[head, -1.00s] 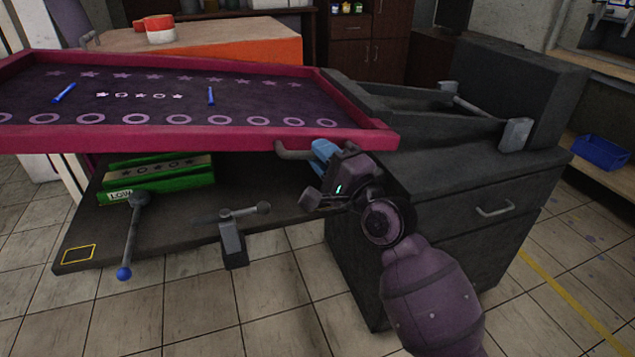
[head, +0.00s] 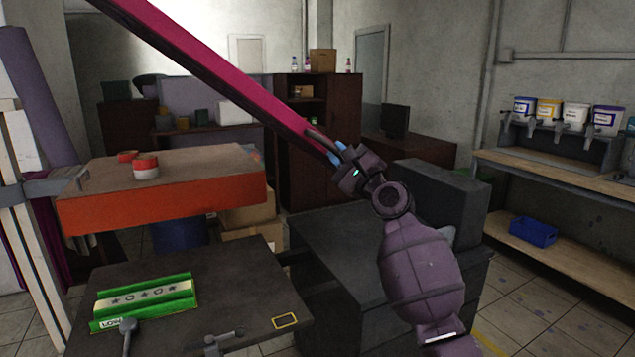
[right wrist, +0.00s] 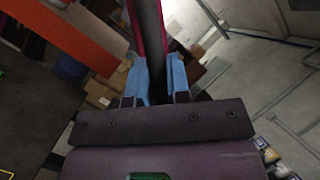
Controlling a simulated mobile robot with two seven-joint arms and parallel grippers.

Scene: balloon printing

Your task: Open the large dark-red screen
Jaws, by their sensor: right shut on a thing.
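The large dark-red screen (head: 235,80) is raised and tilted in the head view. It is seen nearly edge-on, running from the top left down to my right gripper; its upper end is outside the picture. My right gripper (head: 336,152) is shut on the screen's dark handle (head: 318,138) at the frame's lower right end. In the right wrist view, the blue fingers of my right gripper (right wrist: 158,80) close on both sides of the dark handle bar (right wrist: 151,40). The screen's dark printed face is not visible. My left gripper is not in view.
The dark table (head: 245,270) below is uncovered, with a green-edged stencil block (head: 145,298) on it. A dark cabinet (head: 330,245) is under my right arm. Shelves with paint buckets (head: 548,112) line the right wall.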

